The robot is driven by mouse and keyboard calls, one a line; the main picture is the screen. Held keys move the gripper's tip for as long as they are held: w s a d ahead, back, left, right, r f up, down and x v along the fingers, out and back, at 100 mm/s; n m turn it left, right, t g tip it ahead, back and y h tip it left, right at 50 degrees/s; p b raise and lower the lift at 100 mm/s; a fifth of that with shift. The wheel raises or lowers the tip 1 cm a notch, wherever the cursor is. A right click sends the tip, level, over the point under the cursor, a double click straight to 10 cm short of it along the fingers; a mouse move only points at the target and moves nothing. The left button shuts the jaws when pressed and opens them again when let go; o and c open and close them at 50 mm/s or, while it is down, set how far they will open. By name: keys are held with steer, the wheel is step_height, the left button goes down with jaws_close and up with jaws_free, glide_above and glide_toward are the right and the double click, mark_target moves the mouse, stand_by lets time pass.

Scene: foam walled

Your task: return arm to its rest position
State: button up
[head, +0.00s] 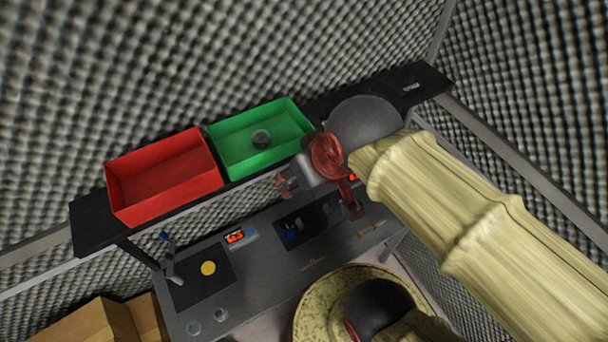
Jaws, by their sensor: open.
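My arm (440,195), in a pale yellow sleeve, reaches in from the lower right of the head view. My gripper (284,184) is at its end, with grey and reddish parts, pointing left. It is open, and I see nothing between its fingers. In the picture it lies just below the green bin (225,161) and above the workbench (265,262). How far it stands from either is hard to tell.
A red bin (122,209) stands left of the green one on a dark shelf (90,236). The bench holds a yellow disc (208,268), a red-lit display (235,237) and small parts. Foam walls (150,70) enclose the place. Cardboard boxes (90,322) stand lower left.

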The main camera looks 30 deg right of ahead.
steer(key=shift+s+f, duration=0.2)
steer(key=shift+s, duration=0.1)
steer(key=shift+f, duration=0.15)
step_height(320, 180, down, 27)
steer(key=b, duration=2.7)
